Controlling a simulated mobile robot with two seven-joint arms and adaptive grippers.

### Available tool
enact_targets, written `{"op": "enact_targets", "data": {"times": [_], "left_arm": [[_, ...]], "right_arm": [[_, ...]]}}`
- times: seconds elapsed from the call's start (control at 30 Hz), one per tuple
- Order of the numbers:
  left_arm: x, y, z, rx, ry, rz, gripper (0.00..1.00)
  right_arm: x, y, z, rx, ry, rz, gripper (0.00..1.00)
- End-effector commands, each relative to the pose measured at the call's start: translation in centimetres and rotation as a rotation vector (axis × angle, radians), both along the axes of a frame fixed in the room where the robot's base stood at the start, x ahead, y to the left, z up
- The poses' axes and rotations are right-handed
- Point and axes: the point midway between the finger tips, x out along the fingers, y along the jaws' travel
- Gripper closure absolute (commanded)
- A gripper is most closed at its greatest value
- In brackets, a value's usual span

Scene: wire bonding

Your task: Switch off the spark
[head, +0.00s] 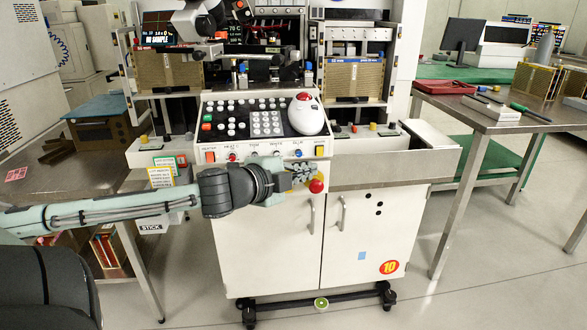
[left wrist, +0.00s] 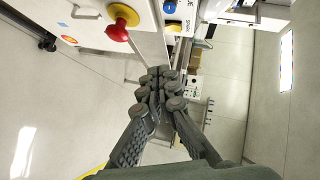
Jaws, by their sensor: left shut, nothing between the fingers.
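The white bonding machine (head: 180,150) has a front strip with a row of small switches and knobs. A red ball knob (head: 316,186) on a yellow base sticks out below the strip, and shows in the left wrist view (left wrist: 118,31). My left gripper (head: 312,170) is shut and empty, just below the strip's right end and close to the red knob. Its fingertips (left wrist: 160,80) show apart from the panel in the wrist view.
A white mouse-like device with a red button (head: 306,113) sits on the black keypad panel. Cabinet doors (head: 265,240) with handles are below. A steel table (head: 500,115) with tools stands at right. The floor between is clear.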

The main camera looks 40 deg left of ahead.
Motion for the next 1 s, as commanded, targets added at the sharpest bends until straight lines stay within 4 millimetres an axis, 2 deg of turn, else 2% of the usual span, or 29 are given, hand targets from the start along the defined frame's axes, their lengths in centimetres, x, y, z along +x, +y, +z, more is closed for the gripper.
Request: {"op": "enact_targets", "data": {"times": [0.1, 0.3, 1.0], "left_arm": [[-2.2, -0.2, 0.4, -0.005, 0.003, 0.002, 1.0], [-4.2, -0.3, 0.5, -0.002, 0.001, -0.001, 1.0], [-4.5, -0.2, 0.3, -0.002, 0.003, 0.004, 1.0]], "right_arm": [[-0.3, 0.0, -1.3, 0.008, 0.008, -0.001, 0.6], [-0.8, 0.0, -2.9, 0.01, 0.016, 0.002, 0.6], [-0.9, -0.1, -3.3, 0.01, 0.018, 0.003, 0.6]]}}
